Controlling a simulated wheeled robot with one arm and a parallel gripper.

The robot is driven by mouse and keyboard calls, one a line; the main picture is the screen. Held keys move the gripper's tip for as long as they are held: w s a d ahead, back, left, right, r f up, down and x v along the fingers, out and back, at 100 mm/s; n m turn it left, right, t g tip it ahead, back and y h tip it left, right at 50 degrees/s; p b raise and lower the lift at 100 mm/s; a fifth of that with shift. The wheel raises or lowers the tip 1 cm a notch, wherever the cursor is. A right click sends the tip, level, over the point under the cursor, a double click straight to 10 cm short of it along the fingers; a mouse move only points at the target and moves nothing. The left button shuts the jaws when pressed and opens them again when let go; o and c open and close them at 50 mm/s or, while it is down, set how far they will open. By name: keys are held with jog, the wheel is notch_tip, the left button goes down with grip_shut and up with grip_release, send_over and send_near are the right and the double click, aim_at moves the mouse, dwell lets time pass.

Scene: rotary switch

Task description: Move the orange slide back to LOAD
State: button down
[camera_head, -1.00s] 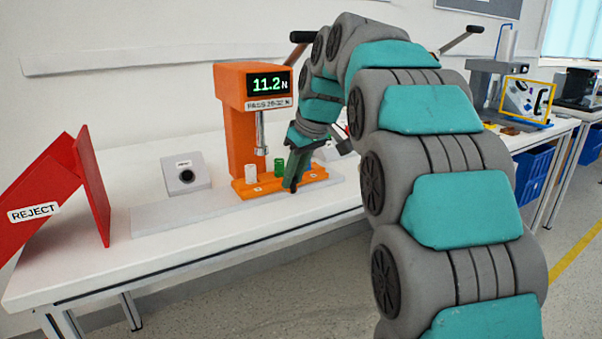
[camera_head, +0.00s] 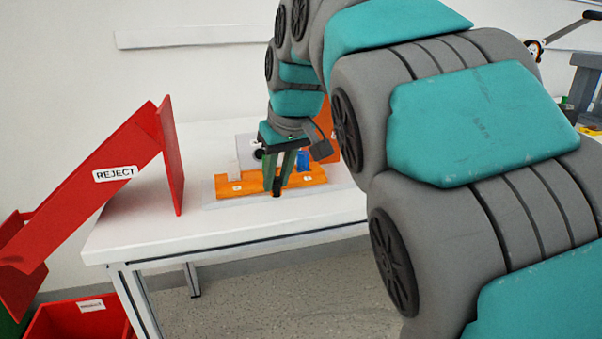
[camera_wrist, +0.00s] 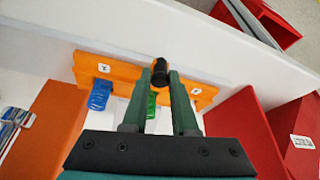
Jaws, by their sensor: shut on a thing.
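The orange slide (camera_head: 243,187) lies on a light base plate on the white table, left of the orange press (camera_head: 325,117), which my arm mostly hides. My gripper (camera_head: 277,189) is shut on the slide's black knob at the front edge. In the wrist view my gripper (camera_wrist: 160,80) has its fingers on either side of the black knob (camera_wrist: 160,70) of the slide (camera_wrist: 118,72). A blue part (camera_head: 304,160) stands on the slide right of my gripper. A green part (camera_wrist: 151,105) shows between my fingers. I cannot read a LOAD mark.
A red REJECT chute (camera_head: 115,172) with an upright red panel stands left of the slide. A red bin (camera_head: 80,318) is on the floor below. A grey box (camera_head: 247,150) stands behind the slide, partly hidden. The table (camera_head: 130,235) is clear between chute and slide.

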jog(key=shift+s+a, duration=0.2)
jog(key=shift+a, duration=0.35)
jog(key=c, duration=0.7)
grip_release()
jog(key=shift+a, duration=0.15)
jog(key=shift+r, duration=0.1)
jog(key=shift+v, duration=3.8)
jog(key=shift+s, duration=0.1)
